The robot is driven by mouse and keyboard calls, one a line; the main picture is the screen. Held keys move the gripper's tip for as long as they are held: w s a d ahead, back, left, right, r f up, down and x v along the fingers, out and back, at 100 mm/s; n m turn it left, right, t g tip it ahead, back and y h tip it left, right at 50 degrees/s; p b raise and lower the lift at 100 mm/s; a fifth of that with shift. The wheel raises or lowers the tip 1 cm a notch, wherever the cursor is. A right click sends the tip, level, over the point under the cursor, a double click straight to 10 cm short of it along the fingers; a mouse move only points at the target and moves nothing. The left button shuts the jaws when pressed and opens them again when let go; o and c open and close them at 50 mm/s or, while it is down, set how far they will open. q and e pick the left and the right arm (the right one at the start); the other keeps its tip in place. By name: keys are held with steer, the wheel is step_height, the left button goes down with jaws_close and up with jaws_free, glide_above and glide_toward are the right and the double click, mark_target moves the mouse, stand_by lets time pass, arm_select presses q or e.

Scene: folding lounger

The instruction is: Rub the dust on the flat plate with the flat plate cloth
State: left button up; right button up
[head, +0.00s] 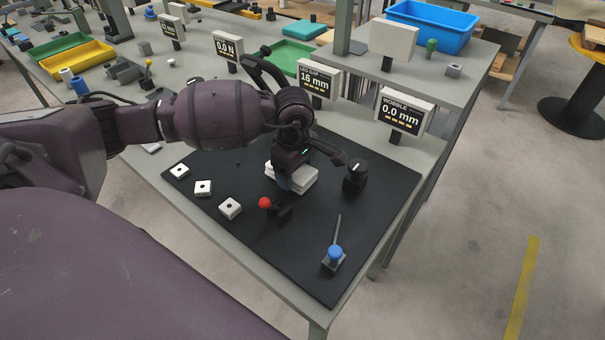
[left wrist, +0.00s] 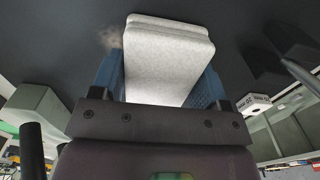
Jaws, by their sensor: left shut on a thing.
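My left gripper (head: 287,180) reaches in from the left and points down over the black mat (head: 335,215). It is shut on a white folded pad, the cloth (head: 303,180), which also shows between the blue fingers in the left wrist view (left wrist: 165,60). The pad is at or close above the dark surface; I cannot tell if it touches. In the left wrist view a small brownish smudge, likely dust (left wrist: 108,37), lies on the dark surface at the pad's left edge. A separate flat plate is not clearly distinguishable. My right gripper is not in view.
Near the pad stand a red-knobbed lever (head: 265,203), a black dial (head: 355,177) and a blue-knobbed lever (head: 335,254). Several white square blocks (head: 230,208) line the mat's left. Display signs (head: 400,114) stand behind. The mat's front right is mostly clear.

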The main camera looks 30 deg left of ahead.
mark_target(312, 170)
arm_select(q)
steer(key=shift+a+f, duration=0.1)
steer(key=shift+a, duration=0.35)
steer(key=shift+w+d+b, duration=0.1)
steer(key=shift+w+b, duration=0.35)
steer(key=shift+w, duration=0.45)
steer(key=shift+w+d, duration=0.1)
steer(key=shift+w, duration=0.15)
steer(key=shift+s+d, duration=0.2)
steer(key=shift+d, duration=1.6)
steer(key=shift+s+d, duration=0.2)
steer(key=shift+d, duration=1.9)
steer(key=shift+c, duration=0.7)
steer(key=shift+s+f, duration=0.1)
steer(key=shift+c, duration=0.3)
steer(key=shift+w+a, duration=0.2)
steer(key=shift+a, duration=0.7)
steer(key=shift+w+a, duration=0.1)
steer(key=shift+a, duration=0.95)
steer(key=shift+w+a+b, duration=0.15)
steer(key=shift+a+b, duration=0.15)
steer(key=shift+a, duration=1.7)
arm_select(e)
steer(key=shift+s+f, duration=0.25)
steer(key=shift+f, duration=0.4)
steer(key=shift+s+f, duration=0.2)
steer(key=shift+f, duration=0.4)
arm_select(q)
steer(key=shift+r, duration=0.25)
